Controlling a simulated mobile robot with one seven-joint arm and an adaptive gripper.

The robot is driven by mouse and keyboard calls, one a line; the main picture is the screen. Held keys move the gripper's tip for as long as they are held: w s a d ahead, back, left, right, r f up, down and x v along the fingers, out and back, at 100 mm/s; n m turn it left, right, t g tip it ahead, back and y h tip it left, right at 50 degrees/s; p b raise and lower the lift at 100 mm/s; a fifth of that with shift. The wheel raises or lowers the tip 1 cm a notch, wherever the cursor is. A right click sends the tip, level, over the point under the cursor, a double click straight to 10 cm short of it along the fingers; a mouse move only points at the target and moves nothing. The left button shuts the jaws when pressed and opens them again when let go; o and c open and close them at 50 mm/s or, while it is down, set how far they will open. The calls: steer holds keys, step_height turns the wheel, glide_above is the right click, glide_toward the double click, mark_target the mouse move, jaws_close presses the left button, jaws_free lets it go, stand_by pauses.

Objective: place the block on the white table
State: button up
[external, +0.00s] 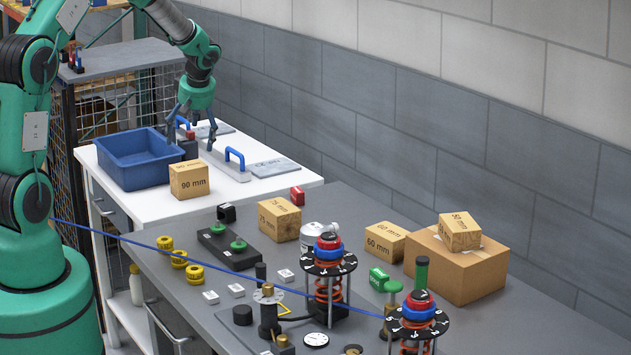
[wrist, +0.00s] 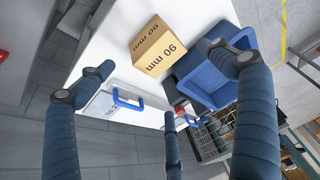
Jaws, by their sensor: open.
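A wooden block marked 90 mm (external: 189,180) sits on the white table (external: 240,199), near its front edge and beside the blue bin (external: 134,172). In the wrist view the 90 mm block (wrist: 158,46) lies on the white table (wrist: 113,52), ahead of my spread fingers. My gripper (external: 194,130) is open and empty above the back of the white table, behind the block and apart from it. Other wooden blocks, marked 75 mm (external: 279,220), 60 mm (external: 384,242) and 50 mm (external: 459,232), are on the grey bench side; the 50 mm one rests on a cardboard box.
A plate with a blue handle (external: 235,160) and a flat grey plate (external: 273,167) lie on the white table. The grey bench (external: 215,315) holds spring fixtures (external: 328,265), yellow rings (external: 179,259) and the cardboard box (external: 455,272). A grey wall stands behind.

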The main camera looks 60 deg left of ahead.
stand_by(0.4)
steer(key=s+d+r+m+t, duration=0.1)
steer(key=s+d+r+m, duration=0.2)
steer(key=d+r, duration=0.45)
steer(key=s+d+r+m+t+h, duration=0.15)
steer(key=s+d+r, duration=0.25)
steer(key=d+r, duration=0.4)
steer(key=s+d+r+m, duration=0.35)
steer(key=d+r, duration=0.25)
steer(key=d, duration=0.4)
steer(key=s+d+r+m+t+h, duration=0.1)
steer(key=s+d+m, duration=0.3)
steer(key=s+d, duration=0.5)
steer(key=s+d+r+m+t+h, duration=0.1)
steer(key=s+d+r+m+h, duration=0.1)
steer(key=s+d+m, duration=0.3)
steer(key=s+d, duration=0.4)
steer(key=s, duration=0.3)
steer(key=shift+d+r+t, duration=0.25)
steer(key=shift+r+t, duration=0.05)
steer(key=shift+t, duration=0.05)
